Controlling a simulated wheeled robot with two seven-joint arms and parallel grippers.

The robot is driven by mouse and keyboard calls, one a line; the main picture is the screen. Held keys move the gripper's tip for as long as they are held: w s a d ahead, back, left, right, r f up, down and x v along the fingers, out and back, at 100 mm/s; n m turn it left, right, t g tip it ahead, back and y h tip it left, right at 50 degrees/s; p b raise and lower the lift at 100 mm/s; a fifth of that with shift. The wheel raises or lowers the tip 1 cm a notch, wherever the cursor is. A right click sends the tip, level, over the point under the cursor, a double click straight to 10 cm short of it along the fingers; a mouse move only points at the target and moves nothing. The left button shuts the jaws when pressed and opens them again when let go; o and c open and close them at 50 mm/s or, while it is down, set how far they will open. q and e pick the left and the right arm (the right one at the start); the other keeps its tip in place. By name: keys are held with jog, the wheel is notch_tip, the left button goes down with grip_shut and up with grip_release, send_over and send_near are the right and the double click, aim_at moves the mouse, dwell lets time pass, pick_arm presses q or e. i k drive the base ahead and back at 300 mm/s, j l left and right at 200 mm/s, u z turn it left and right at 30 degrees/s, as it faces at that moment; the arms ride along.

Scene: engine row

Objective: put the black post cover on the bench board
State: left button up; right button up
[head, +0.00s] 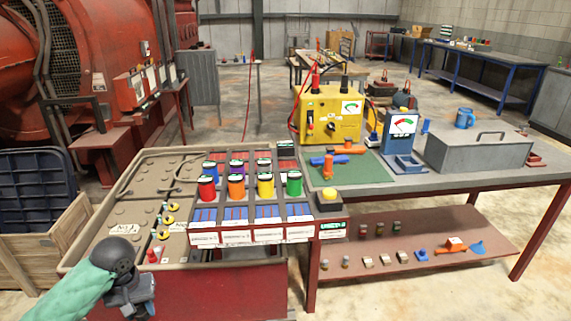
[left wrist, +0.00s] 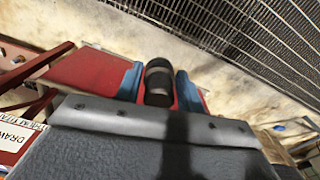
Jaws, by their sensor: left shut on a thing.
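My left gripper (head: 138,298) is at the lower left of the head view, in front of the red cabinet's near left corner. In the left wrist view its blue fingers are shut on a black cylindrical cover (left wrist: 158,82), with a paler band round it. The cover cannot be made out clearly in the head view. A green board (head: 350,172) lies on the grey bench to the right, well apart from the gripper. Blue and orange pieces lie on it, and an orange one stands upright. My right gripper is not in view.
A tray-topped cabinet (head: 105,205) holds red, orange, yellow and green cylinders. A yellow meter box (head: 330,120), a blue gauge (head: 399,128) and a grey toolbox (head: 478,152) stand on the bench. A yellow button (head: 329,194) is at the board's near edge. A wooden crate stands at left.

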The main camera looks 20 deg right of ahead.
aim_at(373, 173)
jog(key=z, duration=1.65)
